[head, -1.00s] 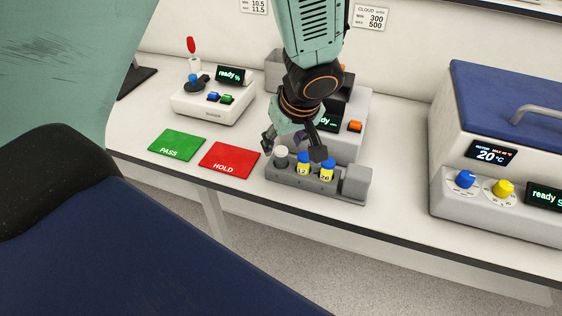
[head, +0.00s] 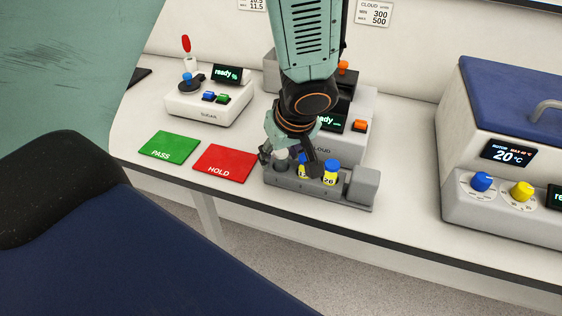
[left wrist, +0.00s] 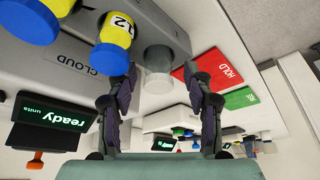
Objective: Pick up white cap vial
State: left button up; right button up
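The white cap vial (head: 281,160) stands at the left end of the grey rack (head: 320,197), partly hidden by my left gripper. In the left wrist view the vial (left wrist: 158,66) looks pale grey with its cap toward the camera. My left gripper (head: 290,163) is over the rack with its fingers spread to either side of the vial. In the left wrist view the left gripper (left wrist: 165,80) is open, with a visible gap between the fingers and nothing clamped. My right gripper is not in view.
Two blue-capped yellow vials, 12 (head: 303,168) and 26 (head: 330,174), stand close to the right in the rack. A red HOLD mat (head: 224,163) and green PASS mat (head: 168,148) lie to the left. The CLOUD device (head: 350,145) stands behind the rack.

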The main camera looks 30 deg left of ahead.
pick_arm(q)
jog(key=shift+w, duration=0.15)
jog(key=c, duration=0.6)
grip_shut()
jog(key=shift+r, duration=0.1)
